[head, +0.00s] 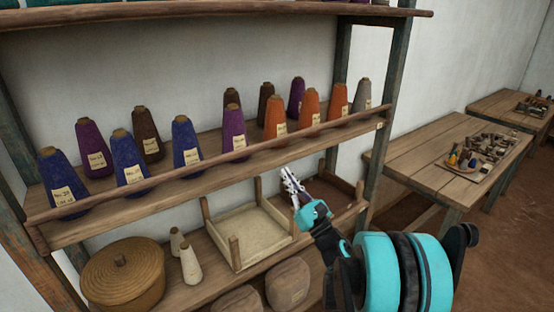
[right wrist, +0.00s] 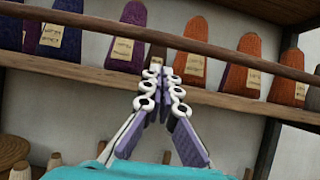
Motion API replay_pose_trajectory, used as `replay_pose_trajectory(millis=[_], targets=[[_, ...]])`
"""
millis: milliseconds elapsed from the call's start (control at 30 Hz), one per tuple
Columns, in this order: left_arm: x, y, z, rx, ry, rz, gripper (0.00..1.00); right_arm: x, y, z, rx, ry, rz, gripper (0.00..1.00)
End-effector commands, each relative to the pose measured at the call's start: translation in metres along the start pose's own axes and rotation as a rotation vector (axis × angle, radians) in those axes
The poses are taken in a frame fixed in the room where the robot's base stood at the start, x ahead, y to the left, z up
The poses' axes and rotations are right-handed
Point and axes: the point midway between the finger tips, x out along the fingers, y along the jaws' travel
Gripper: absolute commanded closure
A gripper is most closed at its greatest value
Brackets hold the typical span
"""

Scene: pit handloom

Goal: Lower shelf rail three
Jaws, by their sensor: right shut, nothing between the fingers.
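The wooden shelf rail (head: 310,135) runs along the front of the middle shelf, before a row of yarn cones. It crosses the right wrist view (right wrist: 225,54) as a slanting bar. It sits a little above the shelf board, in front of the cones' lower parts. My right gripper (head: 288,178) is just below the shelf's front edge, right of centre, pointing up and left. My left gripper is not in view.
Blue, purple, brown, orange and grey cones (head: 186,142) stand behind the rail. A lidded basket (head: 122,275), small pale cones (head: 190,264) and an open tray (head: 242,265) fill the lower shelf. A table (head: 430,165) stands at the right.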

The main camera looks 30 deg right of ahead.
Motion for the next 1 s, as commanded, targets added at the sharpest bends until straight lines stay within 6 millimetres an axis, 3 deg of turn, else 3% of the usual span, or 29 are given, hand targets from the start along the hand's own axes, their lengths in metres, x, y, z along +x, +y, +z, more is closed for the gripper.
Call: replay_pose_trajectory(millis=[300, 500, 1000], targets=[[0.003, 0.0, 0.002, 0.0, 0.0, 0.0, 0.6, 0.057, 0.001, -0.001, 0.007, 0.0, 0.0, 1.0], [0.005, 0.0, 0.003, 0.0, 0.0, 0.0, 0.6, 0.083, 0.0, -0.001, 0.007, 0.0, -0.001, 1.0], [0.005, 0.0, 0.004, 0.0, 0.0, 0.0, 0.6, 0.091, 0.0, 0.0, 0.007, -0.001, -0.003, 1.0]])
